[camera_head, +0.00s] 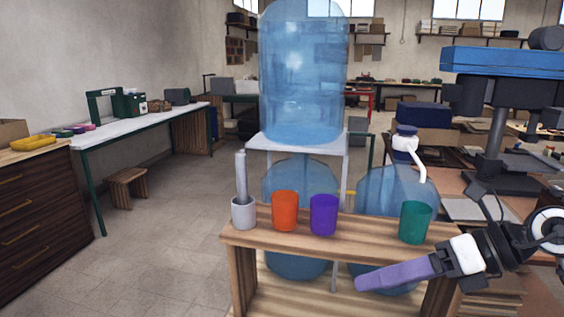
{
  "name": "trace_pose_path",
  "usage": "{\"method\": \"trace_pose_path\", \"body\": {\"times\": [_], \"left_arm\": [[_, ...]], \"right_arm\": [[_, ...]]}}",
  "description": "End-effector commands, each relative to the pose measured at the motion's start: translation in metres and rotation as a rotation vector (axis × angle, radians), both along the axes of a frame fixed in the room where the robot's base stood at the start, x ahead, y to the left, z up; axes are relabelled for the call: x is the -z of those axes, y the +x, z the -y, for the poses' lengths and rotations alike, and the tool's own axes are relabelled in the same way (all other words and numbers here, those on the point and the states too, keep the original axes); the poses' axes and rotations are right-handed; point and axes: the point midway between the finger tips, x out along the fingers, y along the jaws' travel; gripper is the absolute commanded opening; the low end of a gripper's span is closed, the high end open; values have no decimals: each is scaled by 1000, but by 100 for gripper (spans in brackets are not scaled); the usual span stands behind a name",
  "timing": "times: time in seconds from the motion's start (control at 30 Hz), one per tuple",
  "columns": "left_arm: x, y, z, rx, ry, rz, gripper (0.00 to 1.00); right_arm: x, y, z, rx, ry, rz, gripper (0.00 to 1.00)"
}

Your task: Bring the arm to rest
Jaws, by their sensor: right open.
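My right arm (510,250) comes in from the right edge. Its gripper (370,281) has long purple fingers that point left, in front of the right part of the small wooden bench (345,238). The fingers overlap in this side view, so the gap between them is hidden. The gripper is open and I see nothing held in it. It hides part of the bench's lower right. My left gripper is not in view.
An orange cup (285,211), a purple cup (323,215), a green cup (415,222) and a grey holder (243,212) stand on the bench. Large blue water bottles (303,75) stand behind.

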Motion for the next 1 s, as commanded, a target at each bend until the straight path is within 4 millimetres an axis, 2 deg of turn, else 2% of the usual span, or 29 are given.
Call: {"method": "trace_pose_path", "body": {"times": [0.03, 0.1, 0.2, 0.27, 0.37, 0.47, 0.5, 0.57, 0.6, 0.67, 0.7, 0.8, 0.9, 1.0], "left_arm": [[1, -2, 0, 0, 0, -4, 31], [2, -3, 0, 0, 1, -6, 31], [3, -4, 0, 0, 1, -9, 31], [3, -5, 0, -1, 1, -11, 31], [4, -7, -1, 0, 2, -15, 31], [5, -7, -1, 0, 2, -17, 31], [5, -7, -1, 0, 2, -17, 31], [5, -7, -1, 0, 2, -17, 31], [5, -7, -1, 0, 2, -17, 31], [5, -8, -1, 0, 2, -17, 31], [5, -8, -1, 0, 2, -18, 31], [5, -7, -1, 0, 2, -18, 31], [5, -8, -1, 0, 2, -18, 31], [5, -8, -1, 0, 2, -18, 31]], "right_arm": [[8, -10, -27, -19, 134, -50, 76], [7, -20, -58, -14, 354, -121, 76], [1, -25, -86, 73, 717, -262, 76], [3, -20, -87, 173, 927, -362, 76], [28, -6, -69, 413, 1242, -552, 76], [88, 1, -38, 735, 1493, -762, 76], [116, -1, -27, 862, 1561, -839, 76], [159, -11, -13, 1043, 1636, -944, 76], [187, -20, -6, 1158, 1670, -1009, 76], [228, -40, 2, 1326, 1706, -1106, 76], [254, -55, 6, 1436, 1720, -1168, 76], [312, -99, 8, 1689, 1727, -1315, 76], [353, -144, 5, 1895, 1703, -1434, 76], [379, -178, 0, 2038, 1671, -1521, 76]]}}
